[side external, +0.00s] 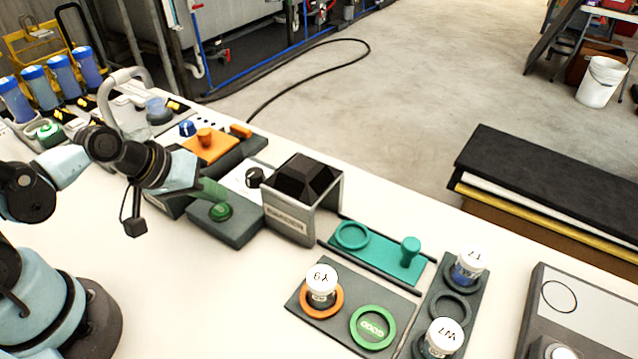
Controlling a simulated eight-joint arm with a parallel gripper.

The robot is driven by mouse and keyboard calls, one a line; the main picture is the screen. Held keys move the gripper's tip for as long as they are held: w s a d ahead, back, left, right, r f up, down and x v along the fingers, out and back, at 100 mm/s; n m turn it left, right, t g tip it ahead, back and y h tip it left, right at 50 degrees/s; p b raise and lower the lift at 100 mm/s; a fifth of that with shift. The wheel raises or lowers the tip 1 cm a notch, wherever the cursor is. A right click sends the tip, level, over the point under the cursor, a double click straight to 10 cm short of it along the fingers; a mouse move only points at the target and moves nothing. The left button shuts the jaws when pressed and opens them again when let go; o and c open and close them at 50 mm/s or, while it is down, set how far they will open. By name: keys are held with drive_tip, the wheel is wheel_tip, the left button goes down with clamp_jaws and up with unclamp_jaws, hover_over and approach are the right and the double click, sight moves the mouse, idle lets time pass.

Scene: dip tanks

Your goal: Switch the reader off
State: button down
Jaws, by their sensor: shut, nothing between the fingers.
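The grey box with a dark faceted top (308,180) stands in the middle of the bench, with a small front label that is hard to read but looks like the reader's. A dark grey base (240,232) sits to its left and carries a round green button (220,211). A black knob (255,177) stands on a white panel between them. My gripper (212,192) is shut and empty, pointing down to the right, just above the green button. I cannot tell whether it touches the button, and its fingertips are hard to make out.
An orange block with a knob (206,138) sits behind my gripper. A teal plate (378,252) with a ring and a peg lies right of the box. White-lidded jars (321,287) stand in holders at the front. Blue-capped bottles (62,72) stand at the far left.

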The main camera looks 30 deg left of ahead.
sight(216, 209)
drive_tip(key=shift+r, duration=0.15)
drive_tip(key=shift+r, duration=2.35)
drive_tip(key=shift+a, duration=0.1)
drive_tip(key=a+r+m+y, duration=0.1)
drive_tip(key=m, duration=0.1)
drive_tip(key=a+r+m+y, duration=0.1)
drive_tip(key=a+r+m, duration=0.1)
drive_tip(key=m, duration=0.1)
drive_tip(key=shift+s+a+r+y, duration=0.1)
drive_tip(key=shift+a+r+y, duration=0.1)
drive_tip(key=shift+y, duration=0.1)
